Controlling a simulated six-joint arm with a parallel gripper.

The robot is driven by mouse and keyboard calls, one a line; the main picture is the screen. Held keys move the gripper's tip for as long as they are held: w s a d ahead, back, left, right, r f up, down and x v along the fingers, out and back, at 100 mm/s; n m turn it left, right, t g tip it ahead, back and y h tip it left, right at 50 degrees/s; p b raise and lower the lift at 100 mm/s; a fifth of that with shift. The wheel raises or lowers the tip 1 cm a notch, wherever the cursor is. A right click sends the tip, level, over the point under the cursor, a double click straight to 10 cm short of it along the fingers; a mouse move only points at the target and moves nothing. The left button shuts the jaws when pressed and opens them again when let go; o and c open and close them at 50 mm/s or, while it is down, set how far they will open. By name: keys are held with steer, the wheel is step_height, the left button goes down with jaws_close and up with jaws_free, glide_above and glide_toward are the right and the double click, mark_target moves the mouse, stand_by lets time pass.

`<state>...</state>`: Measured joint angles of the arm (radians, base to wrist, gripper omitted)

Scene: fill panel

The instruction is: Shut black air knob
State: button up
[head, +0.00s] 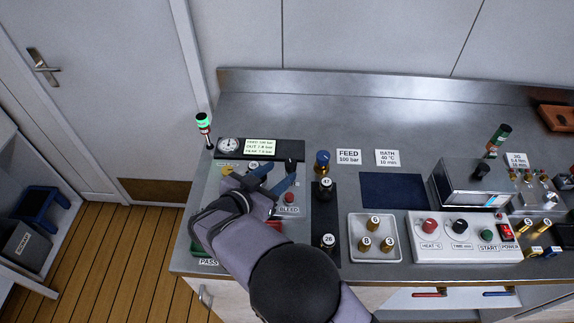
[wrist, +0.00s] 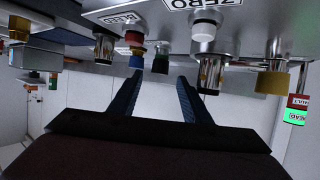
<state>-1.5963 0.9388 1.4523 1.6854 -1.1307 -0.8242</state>
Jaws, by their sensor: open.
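The panel (head: 213,180) stands at the left of the steel bench. A black knob (head: 290,163) shows at its upper right, close to my gripper's fingertips. My gripper (head: 281,172) is open over the panel, its two blue fingers apart and pointing toward the panel's right side. In the wrist view, which looks upside down, a dark knob-like piece (wrist: 160,63) appears in the gap between the fingers of my gripper (wrist: 156,85). I cannot tell how far beyond the tips it is. Nothing is held. My arm hides the lower middle of the panel.
A red button (head: 289,198) sits by the BLEED label. A yellow knob (wrist: 272,80) and a white-and-chrome knob (wrist: 207,50) hang near the right finger in the wrist view. A signal light (head: 204,125) glows green.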

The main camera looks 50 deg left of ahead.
mark_target(287, 167)
steer(key=shift+p+x, duration=0.7)
steer(key=shift+x, duration=1.95)
steer(key=c, duration=1)
